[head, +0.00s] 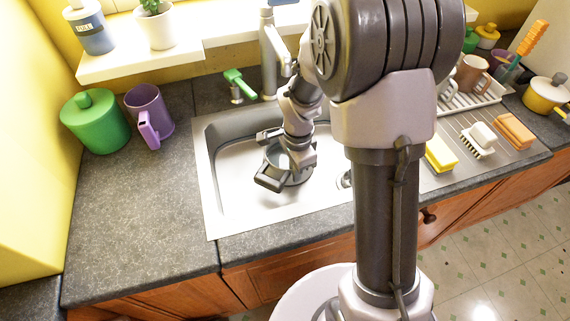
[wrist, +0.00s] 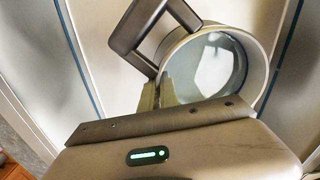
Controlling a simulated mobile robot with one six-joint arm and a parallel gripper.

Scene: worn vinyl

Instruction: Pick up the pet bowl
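The pet bowl (head: 298,178) is round, with a pale rim and a grey-blue inside. It is in the steel sink, partly hidden by my gripper in the head view. In the wrist view the bowl (wrist: 225,62) fills the upper middle, with a bright reflection inside. My gripper (head: 270,160) is at the bowl's left side, low in the sink. In the wrist view the fingertips of my gripper (wrist: 160,92) are close together at the bowl's left rim. I cannot tell whether they clamp the rim or stand around it.
The sink (head: 225,200) has raised walls around the bowl, and a green-handled tap (head: 238,82) stands behind. A green canister (head: 95,122) and a purple mug (head: 149,112) stand on the left counter. A yellow sponge (head: 440,155) and a brush (head: 478,138) lie on the right.

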